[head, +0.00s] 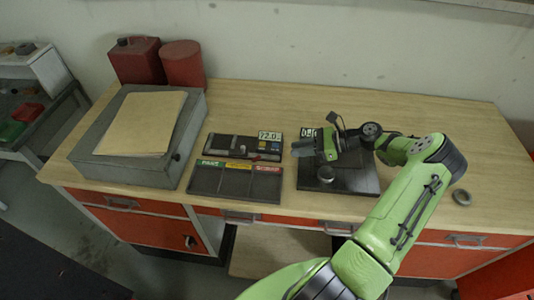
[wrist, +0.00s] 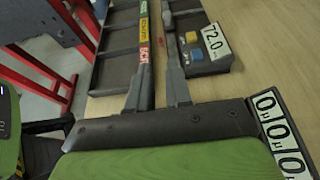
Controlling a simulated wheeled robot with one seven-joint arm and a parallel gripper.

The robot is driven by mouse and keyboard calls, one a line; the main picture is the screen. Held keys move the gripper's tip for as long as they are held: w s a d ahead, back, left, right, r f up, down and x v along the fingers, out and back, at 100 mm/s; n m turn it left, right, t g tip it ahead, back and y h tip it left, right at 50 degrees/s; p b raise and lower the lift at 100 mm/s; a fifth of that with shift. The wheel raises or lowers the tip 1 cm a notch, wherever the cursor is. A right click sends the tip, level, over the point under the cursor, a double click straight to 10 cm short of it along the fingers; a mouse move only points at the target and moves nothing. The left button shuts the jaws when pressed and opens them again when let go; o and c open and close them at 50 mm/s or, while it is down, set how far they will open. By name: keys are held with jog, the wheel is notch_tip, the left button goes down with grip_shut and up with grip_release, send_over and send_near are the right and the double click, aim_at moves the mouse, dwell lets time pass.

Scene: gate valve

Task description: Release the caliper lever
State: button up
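The caliper device (head: 232,147) lies on the bench left of my gripper, a dark bar with a "72.0" display (head: 270,135). In the wrist view the device (wrist: 205,50) shows a blue and a yellow button beside its display. I cannot clearly make out which part is its lever. My gripper (head: 301,148) is above the bench, just right of the device, with its fingers pointing left toward it. In the wrist view its two fingers (wrist: 160,92) stand apart, with bench surface showing between them and nothing held.
A three-part tray (head: 235,184) with green, yellow and red labels lies in front of the device. A black plate (head: 355,182) is below my gripper, with a second display (wrist: 283,133) beside it. A grey box (head: 97,175) stands left; the bench's right side is mostly clear.

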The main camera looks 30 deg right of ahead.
aim_at(259, 156)
jog(key=x, duration=1.2)
jog(key=shift+w+a+f, duration=0.1)
jog(key=shift+w+a, duration=0.05)
grip_shut()
